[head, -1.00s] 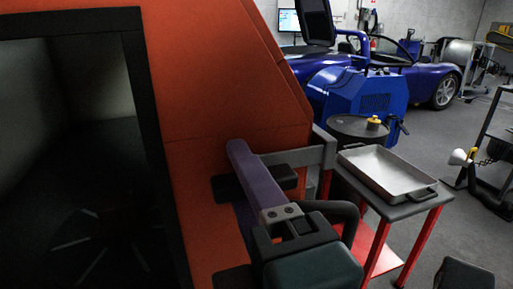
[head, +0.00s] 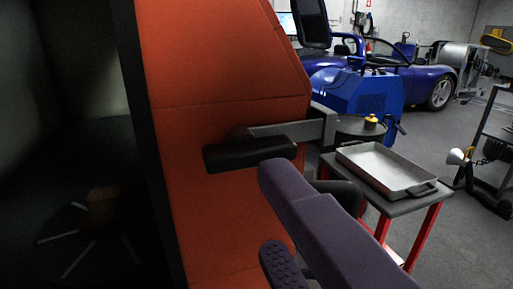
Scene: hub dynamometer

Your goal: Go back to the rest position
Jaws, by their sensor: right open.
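My right gripper (head: 272,212) is in the lower middle of the head view, with its two purple fingers spread apart and nothing between them. Its upper finger points up and left toward a black padded handle (head: 250,153) on the orange machine (head: 225,65). The fingertip looks close below the handle; whether they touch cannot be told. The rest of my right gripper runs out of the bottom of the picture. My left gripper is not in view.
A dark window or opening (head: 65,150) with a black frame fills the left. A metal tray (head: 385,168) lies on a red-legged cart (head: 425,205) at right. Behind are a blue machine (head: 355,95) and a blue car (head: 435,85). Grey floor is clear at lower right.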

